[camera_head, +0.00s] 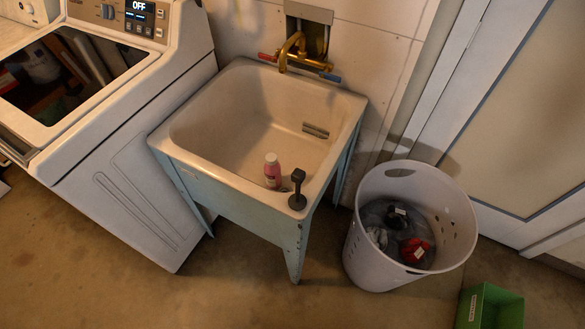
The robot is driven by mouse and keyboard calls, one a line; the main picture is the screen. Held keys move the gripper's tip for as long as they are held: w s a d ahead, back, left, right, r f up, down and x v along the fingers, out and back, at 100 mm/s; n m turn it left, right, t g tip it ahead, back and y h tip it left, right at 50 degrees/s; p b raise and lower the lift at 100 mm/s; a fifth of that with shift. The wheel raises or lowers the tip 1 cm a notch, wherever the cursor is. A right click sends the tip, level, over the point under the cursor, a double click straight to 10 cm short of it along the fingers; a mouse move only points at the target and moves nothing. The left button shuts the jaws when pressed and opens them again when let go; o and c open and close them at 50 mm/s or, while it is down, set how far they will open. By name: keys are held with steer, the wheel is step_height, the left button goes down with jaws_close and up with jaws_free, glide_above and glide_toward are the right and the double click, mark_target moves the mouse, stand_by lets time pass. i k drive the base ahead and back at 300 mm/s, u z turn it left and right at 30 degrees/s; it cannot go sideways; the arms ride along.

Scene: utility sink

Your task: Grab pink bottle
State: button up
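A pink bottle (273,174) with a white cap stands upright at the front of the white utility sink (190,158). Its lower end is partly hidden by the sink's front rim, so I cannot tell exactly what it rests on. A dark, black-headed object (298,190) stands on the front right corner of the rim, just right of the bottle. My gripper is not in view.
A white washing machine (125,150) stands left of the sink. A brass faucet (291,50) is on the back wall. A white laundry basket (370,255) with clothes and a green box (490,306) stand at right. The floor in front is clear.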

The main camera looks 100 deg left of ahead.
mark_target(272, 167)
steer(key=z, duration=0.45)
steer(key=k, duration=1.45)
steer(key=u, duration=2.5)
steer(key=i, duration=0.5)
steer(key=z, duration=0.05)
